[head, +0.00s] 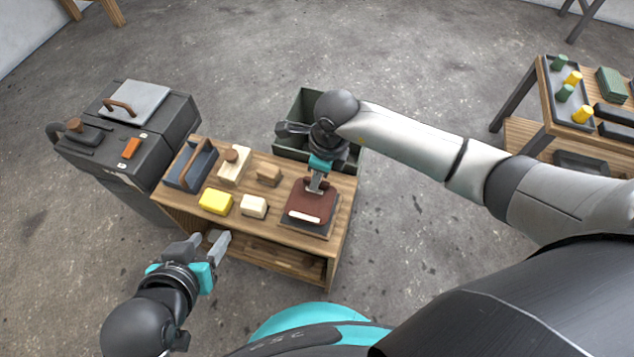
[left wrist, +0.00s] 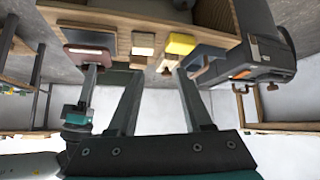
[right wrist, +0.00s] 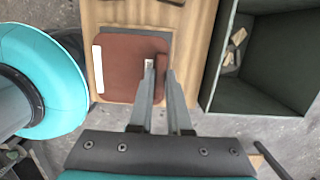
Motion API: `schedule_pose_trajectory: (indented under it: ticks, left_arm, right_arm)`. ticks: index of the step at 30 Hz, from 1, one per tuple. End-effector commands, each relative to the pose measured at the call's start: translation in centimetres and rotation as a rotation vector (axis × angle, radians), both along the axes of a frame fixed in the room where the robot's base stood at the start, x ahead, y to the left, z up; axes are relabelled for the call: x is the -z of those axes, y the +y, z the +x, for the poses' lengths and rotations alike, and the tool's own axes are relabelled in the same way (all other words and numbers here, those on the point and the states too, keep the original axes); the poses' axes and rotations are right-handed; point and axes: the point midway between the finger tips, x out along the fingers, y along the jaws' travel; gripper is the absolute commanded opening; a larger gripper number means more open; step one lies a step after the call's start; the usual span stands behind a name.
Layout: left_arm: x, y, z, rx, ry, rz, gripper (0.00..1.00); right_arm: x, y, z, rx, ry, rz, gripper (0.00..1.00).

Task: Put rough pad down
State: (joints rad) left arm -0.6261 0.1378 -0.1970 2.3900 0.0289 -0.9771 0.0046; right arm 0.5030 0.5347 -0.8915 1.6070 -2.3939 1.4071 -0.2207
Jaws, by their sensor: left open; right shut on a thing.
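The rough pad is a reddish-brown square (head: 318,203) with a white strip, at the right end of the wooden bench. It lies over a dark grey square plate (head: 325,231); I cannot tell whether it touches it. My right gripper (head: 315,186) is shut on the pad's far edge. In the right wrist view the pad (right wrist: 125,65) shows flat, with one fingertip over its face. The left wrist view also shows the pad (left wrist: 88,53), upside down. My left gripper (head: 210,241) is open and empty by the bench's front left edge.
On the bench (head: 272,224) are a yellow block (head: 216,202), a cream block (head: 254,206), a wooden block (head: 268,175), a wooden float (head: 234,166) and a blue-grey caddy (head: 190,164). A green bin (head: 290,117) stands behind; a dark cabinet (head: 172,140) is left.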

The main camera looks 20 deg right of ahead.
Motion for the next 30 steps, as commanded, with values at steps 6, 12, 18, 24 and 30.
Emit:
schedule_pose_trajectory:
  ticks: [6,12,18,24,30]
  left_arm:
    - [0.1,-1.8,0.9,0.019,-0.126,-0.066,0.50]
    - [-0.2,-2.6,1.3,0.026,-0.187,-0.099,0.50]
    - [-0.4,-2.6,1.4,0.025,-0.194,-0.102,0.50]
    - [-0.3,-2.9,1.4,0.028,-0.216,-0.114,0.50]
    - [-0.5,-3.0,1.5,0.028,-0.223,-0.117,0.50]
  right_arm:
    - [1.9,0.1,-0.1,0.000,0.002,0.001,0.00]
    - [2.5,0.1,0.0,0.000,0.000,0.001,0.00]
    - [2.5,0.0,0.0,0.000,-0.001,0.001,0.00]
    - [2.8,0.0,0.0,-0.001,0.001,0.000,0.00]
    - [2.8,0.0,0.0,0.000,0.001,0.001,0.34]
